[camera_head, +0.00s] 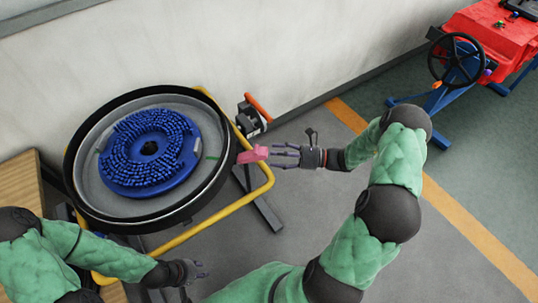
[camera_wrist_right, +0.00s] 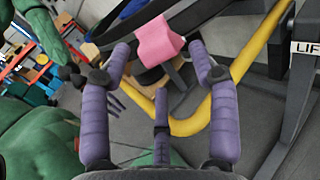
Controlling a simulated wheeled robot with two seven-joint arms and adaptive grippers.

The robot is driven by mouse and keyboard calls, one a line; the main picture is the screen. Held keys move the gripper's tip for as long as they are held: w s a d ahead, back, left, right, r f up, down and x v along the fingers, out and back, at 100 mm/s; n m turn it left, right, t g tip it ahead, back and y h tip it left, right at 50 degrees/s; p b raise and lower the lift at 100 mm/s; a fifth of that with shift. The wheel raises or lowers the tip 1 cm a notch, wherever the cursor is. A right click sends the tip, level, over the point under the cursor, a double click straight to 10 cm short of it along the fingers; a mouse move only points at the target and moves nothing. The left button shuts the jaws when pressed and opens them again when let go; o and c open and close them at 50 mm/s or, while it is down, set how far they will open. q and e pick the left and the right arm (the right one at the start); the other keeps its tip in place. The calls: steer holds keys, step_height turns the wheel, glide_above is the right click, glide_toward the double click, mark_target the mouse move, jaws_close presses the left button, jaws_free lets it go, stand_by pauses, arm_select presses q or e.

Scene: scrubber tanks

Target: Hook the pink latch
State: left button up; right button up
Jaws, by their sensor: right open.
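The pink latch (camera_head: 253,154) sits on the right side of the round black tank rim (camera_head: 72,150). My right gripper (camera_head: 284,155) is just to the right of the latch, its fingers pointing at it. In the right wrist view the pink latch (camera_wrist_right: 159,42) shows ahead, between and beyond the spread purple fingers (camera_wrist_right: 160,75). The fingers are open and look empty. Whether any fingertip touches the latch I cannot tell. My left gripper (camera_head: 193,272) is low, below the tank, away from the latch; its finger state is too small to judge.
A yellow tube frame (camera_head: 262,190) runs around the tank close below my right gripper. A blue bristled disc (camera_head: 122,170) lies inside the tank. A valve with an orange handle (camera_head: 258,108) stands behind the latch. A red machine with a black wheel (camera_head: 458,60) is at the upper right.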

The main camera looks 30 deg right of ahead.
mark_target(252, 154)
steer(key=shift+x, duration=1.5)
jaws_close()
steer(key=shift+d+r, duration=0.1)
